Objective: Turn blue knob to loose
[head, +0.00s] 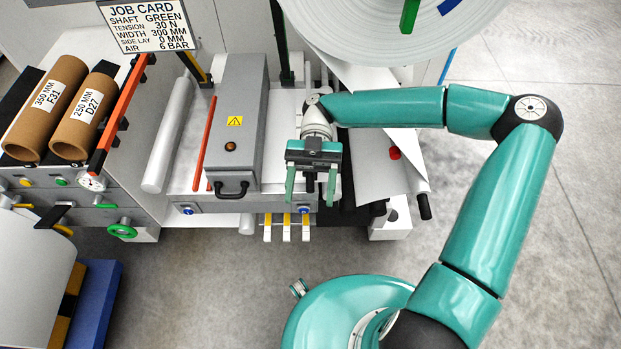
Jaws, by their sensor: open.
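Two small blue knobs show on the front rail of the machine: a left blue knob (188,210) below the grey box, and a right blue knob (303,210) near my gripper. My gripper (310,201) is open with its two green fingers pointing down toward the viewer. In the picture the right blue knob shows at the lower end of the gap between the fingers. I see no contact, and I cannot tell the distance to the knob. The marks on both knobs are too small to read.
Yellow and white levers (286,228) hang under the rail close by. A grey box (236,130) with a black handle stands left of my gripper. White film (378,160) and a big roll (400,25) are at right. Open floor (210,270) lies in front.

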